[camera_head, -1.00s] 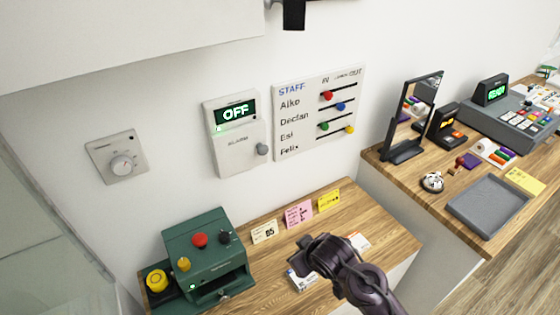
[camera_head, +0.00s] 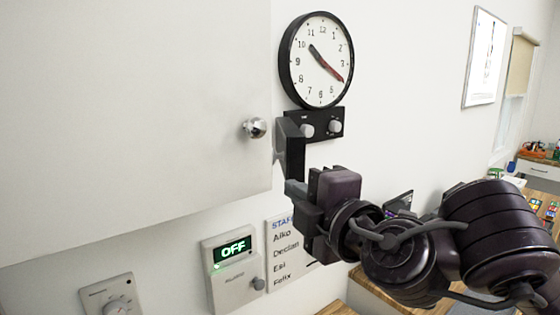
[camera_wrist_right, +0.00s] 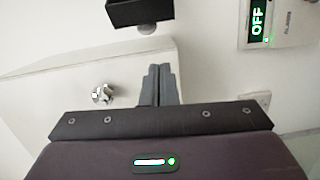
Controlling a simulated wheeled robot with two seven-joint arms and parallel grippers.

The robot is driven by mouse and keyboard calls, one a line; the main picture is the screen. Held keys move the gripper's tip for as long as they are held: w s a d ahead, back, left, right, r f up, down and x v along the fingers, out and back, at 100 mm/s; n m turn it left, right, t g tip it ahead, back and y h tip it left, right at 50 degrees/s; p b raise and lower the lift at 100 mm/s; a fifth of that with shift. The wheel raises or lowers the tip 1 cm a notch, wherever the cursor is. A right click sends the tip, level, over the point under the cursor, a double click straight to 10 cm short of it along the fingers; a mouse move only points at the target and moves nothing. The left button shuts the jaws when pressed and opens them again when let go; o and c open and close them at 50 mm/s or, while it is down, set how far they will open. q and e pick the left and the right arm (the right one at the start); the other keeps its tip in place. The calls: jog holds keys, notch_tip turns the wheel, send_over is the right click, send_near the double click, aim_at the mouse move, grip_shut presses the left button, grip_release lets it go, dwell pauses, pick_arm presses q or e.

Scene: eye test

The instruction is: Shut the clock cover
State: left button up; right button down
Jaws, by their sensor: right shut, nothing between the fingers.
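A round clock (camera_head: 318,60) with a black rim hangs on the wall, its face uncovered. A large white panel (camera_head: 130,110) with a silver knob (camera_head: 255,128) stands left of it and looks like the cover. Panel and knob also show in the right wrist view (camera_wrist_right: 102,94). My right gripper (camera_head: 290,188) is shut and empty, below and right of the knob, near the panel's edge. In the right wrist view its fingers (camera_wrist_right: 158,72) overlap the panel's edge; I cannot tell whether they touch it. My left gripper is not in view.
Below are an alarm unit reading OFF (camera_head: 233,248), a staff board (camera_head: 285,255) and a dial (camera_head: 117,306). A framed sheet (camera_head: 483,58) hangs at right.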

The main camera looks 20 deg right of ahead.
aim_at(275, 156)
jog(key=shift+t+h, duration=0.3)
jog(key=shift+h, duration=0.1)
jog(key=w, duration=0.2)
jog(key=w+r, duration=0.1)
jog(key=w, duration=0.2)
jog(key=w+d+b, duration=0.1)
jog(key=w, duration=0.1)
jog(key=shift+w+r, duration=0.35)
jog(key=shift+w+a, duration=0.25)
jog(key=shift+w, duration=0.45)
jog(key=shift+d, duration=0.15)
